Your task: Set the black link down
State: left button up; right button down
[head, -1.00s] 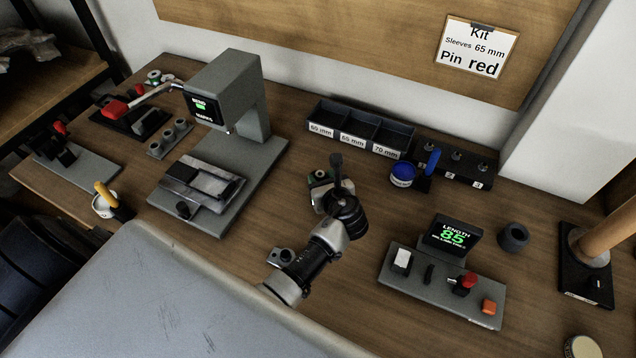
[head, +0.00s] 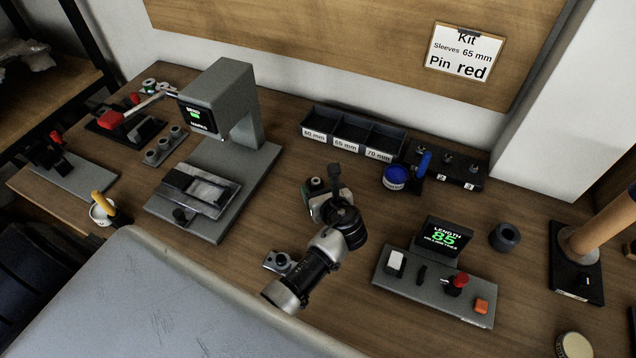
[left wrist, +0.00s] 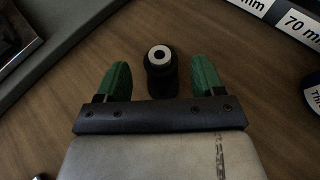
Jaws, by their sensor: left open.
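My left gripper (left wrist: 160,68) is open, with one green fingertip on each side of the link and a visible gap on both sides. In the head view my left gripper (head: 318,192) is low over the middle of the bench, between the grey press and the length gauge. The link cannot be made out clearly there behind the gripper and wrist. My right gripper is not in view.
The grey press (head: 225,145) stands left of the gripper. Labelled bins (head: 353,135) and a blue pot (head: 396,177) are behind it. The length gauge (head: 435,285) reads 85 to the right. A small grey block (head: 279,262) lies near the front edge. A dark sleeve (head: 504,237) stands further right.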

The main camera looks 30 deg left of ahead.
pick_arm(q)
jog(key=p+v, duration=0.5)
jog(key=v, duration=0.4)
jog(key=shift+s+d+r+p, duration=0.2)
jog(key=shift+r+p, duration=0.1)
jog(key=shift+p, duration=0.05)
jog(key=shift+s+d, duration=0.2)
jog(key=shift+d, duration=0.05)
